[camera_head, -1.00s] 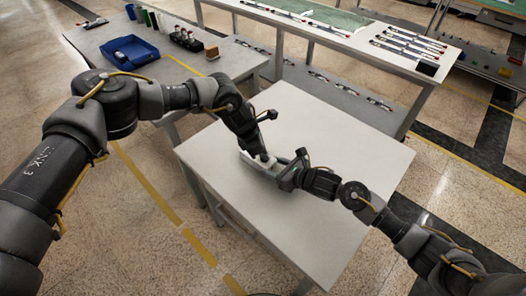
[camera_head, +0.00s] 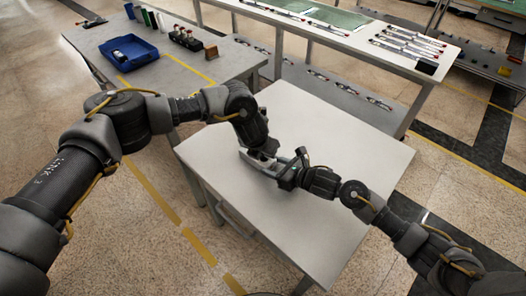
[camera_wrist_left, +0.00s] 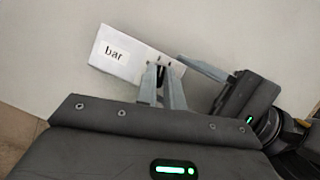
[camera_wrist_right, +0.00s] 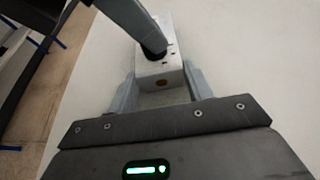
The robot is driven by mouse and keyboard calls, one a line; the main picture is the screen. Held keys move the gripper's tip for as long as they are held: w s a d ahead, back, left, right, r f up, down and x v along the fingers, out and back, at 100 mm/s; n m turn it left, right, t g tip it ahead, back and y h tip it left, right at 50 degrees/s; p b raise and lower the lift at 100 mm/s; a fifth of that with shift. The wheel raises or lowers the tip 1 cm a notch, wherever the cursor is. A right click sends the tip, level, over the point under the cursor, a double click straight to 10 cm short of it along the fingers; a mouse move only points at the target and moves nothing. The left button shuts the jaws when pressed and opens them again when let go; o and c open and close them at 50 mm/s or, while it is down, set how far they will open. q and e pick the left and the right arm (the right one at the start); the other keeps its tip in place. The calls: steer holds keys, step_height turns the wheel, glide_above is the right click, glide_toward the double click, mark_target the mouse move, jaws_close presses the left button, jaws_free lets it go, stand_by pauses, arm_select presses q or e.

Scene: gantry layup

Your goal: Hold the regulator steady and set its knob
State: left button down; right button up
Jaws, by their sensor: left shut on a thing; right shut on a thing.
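The regulator is a pale grey box with a "bar" label (camera_wrist_left: 118,52) in the left wrist view. It stands on the white table, and the right wrist view shows its end (camera_wrist_right: 163,72). My right gripper (camera_wrist_right: 161,92) is shut on the regulator's body, one finger along each side. My left gripper (camera_wrist_left: 163,72) comes from above and is shut on the dark knob (camera_wrist_right: 153,47), whose turn setting I cannot read. In the head view, my left gripper (camera_head: 262,152) and right gripper (camera_head: 283,170) meet at the regulator, which they mostly hide.
The white table (camera_head: 310,225) is otherwise clear. A side bench at the back left holds a blue bin (camera_head: 130,52) and several small items. A long bench (camera_head: 350,42) with several slim parts stands behind.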

arm_select(q)
steer(key=shift+n+y, duration=0.3)
steer(key=shift+n, duration=0.4)
steer(key=shift+t, duration=0.3)
steer(key=c, duration=1.5)
jaws_free()
steer(key=v, duration=1.2)
steer(key=shift+w, duration=0.1)
